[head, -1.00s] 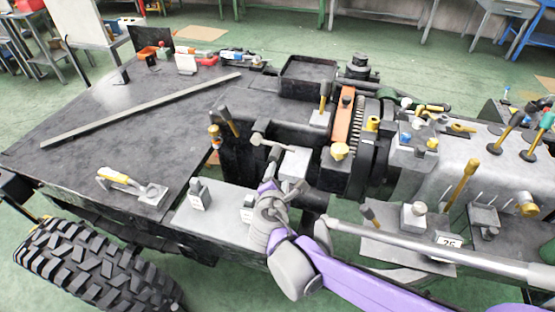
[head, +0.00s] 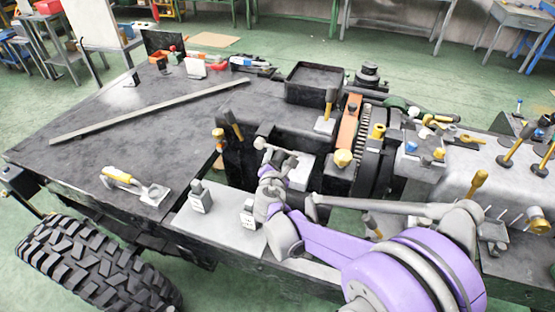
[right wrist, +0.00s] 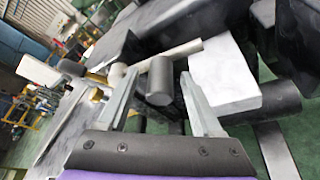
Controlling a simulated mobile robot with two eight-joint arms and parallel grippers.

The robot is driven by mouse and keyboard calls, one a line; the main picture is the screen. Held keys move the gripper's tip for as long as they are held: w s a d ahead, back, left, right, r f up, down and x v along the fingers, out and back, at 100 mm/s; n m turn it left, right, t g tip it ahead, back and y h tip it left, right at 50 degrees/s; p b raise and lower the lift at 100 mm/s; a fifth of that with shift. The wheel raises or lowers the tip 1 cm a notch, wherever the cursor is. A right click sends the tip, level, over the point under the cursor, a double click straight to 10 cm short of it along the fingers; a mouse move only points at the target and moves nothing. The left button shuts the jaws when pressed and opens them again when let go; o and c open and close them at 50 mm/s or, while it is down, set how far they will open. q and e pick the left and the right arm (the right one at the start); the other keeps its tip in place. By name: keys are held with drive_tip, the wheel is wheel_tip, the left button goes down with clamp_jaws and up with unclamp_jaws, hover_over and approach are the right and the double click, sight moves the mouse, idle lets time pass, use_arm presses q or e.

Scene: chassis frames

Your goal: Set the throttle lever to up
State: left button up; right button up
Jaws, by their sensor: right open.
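A light grey lever (head: 275,147) with a round end is mounted at a pale box (head: 304,172) in the middle of the chassis. It appears to be the throttle lever, though no label is readable. My right gripper (head: 270,168) is close to this lever, just in front of it in the head view. In the right wrist view its two fingers (right wrist: 159,80) are apart, with a dark grey cylinder end (right wrist: 160,76) showing between them. I cannot tell whether they touch it. A pale rod (right wrist: 165,60) runs behind that end. My left gripper is not in view.
Two small switch blocks (head: 200,197) stand on the grey panel left of my arm. Yellow-handled levers (head: 478,184) and an orange bracket (head: 348,124) stand to the right. The flat black deck (head: 110,120) at left is mostly free, with a long bar across it.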

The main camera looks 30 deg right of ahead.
drive_tip(key=shift+w+d+f, duration=0.1)
drive_tip(key=shift+w+d, duration=0.1)
drive_tip(key=shift+w, duration=0.05)
clamp_jaws()
idle(1.4)
